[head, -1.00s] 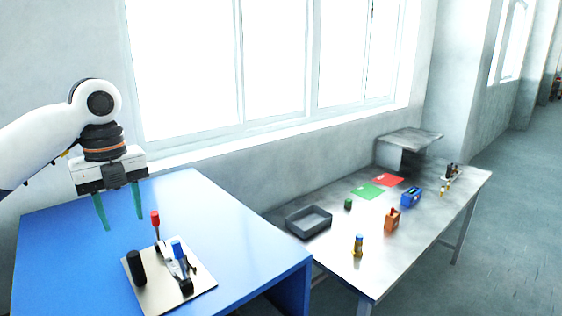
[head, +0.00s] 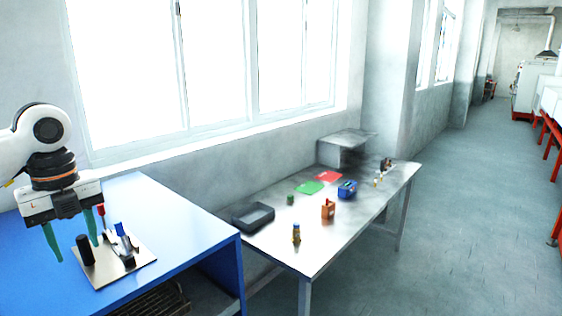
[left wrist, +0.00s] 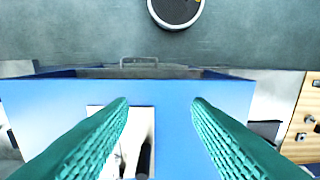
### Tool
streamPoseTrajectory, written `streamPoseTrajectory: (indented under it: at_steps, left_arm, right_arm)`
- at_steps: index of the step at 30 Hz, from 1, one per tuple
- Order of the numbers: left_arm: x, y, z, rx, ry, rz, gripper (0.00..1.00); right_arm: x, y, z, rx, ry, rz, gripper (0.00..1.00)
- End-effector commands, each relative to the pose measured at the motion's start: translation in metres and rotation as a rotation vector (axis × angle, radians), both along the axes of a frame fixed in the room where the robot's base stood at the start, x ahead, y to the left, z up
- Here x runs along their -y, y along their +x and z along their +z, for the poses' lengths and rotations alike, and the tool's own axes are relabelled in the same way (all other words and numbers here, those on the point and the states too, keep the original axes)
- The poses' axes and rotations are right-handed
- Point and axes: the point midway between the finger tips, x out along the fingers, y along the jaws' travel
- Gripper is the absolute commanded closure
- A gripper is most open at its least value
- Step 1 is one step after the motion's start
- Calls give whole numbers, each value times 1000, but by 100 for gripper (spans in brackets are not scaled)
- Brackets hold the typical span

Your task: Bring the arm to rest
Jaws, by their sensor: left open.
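My left arm comes in from the left in the head view. Its gripper (head: 72,240) points down with two green fingers apart and nothing between them. It hangs above the blue table (head: 195,240), by a metal plate (head: 105,277) that carries a black cylinder (head: 85,250), a red-topped item (head: 101,212) and a blue-topped item (head: 119,229). In the left wrist view the green fingers (left wrist: 160,105) are spread wide, with the blue table top and part of the plate below. My right gripper is in neither view.
A grey table (head: 290,257) stands to the right, with a dark grey tray (head: 253,216), a green mat (head: 309,187), a red mat (head: 328,176), an orange box (head: 328,209), a blue box (head: 347,190) and a small bottle (head: 296,233). Open floor (head: 460,220) lies further right.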

Motion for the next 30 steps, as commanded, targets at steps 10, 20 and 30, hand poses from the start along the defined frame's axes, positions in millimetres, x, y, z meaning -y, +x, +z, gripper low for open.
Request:
streamPoseTrajectory:
  at_steps: [10, 20, 30]
  left_arm:
    - [34, 13, -54, 8, 50, 32, 55]
    - [109, 11, -157, 61, 35, 120, 55]
    - [213, -50, -276, 120, -239, 503, 55]
  right_arm:
    - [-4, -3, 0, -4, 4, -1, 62]
    - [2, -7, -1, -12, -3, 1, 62]
    - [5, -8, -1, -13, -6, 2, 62]
